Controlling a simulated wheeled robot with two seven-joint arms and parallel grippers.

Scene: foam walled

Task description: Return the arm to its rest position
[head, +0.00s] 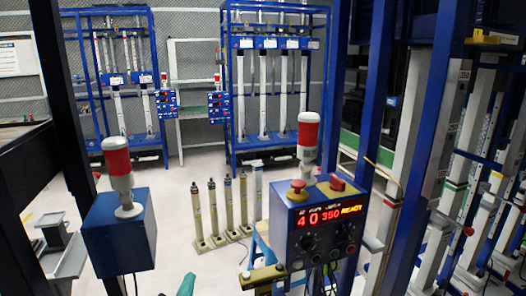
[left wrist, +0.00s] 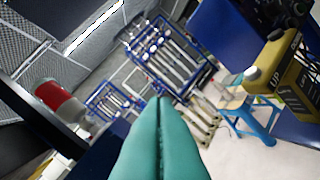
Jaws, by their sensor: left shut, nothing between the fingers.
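My left gripper (head: 187,284) shows only as a teal fingertip at the bottom edge of the head view, low between the two blue boxes. In the left wrist view its two teal fingers (left wrist: 163,102) lie pressed together along their length, with nothing between them. They point toward the blue racks at the back and look apart from everything around. My right gripper is in neither view.
A blue control box (head: 318,226) with a red display stands right of my left gripper. A yellow-black block (head: 262,277) sits beside it. A blue box with a red-white lamp (head: 117,168) stands left.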

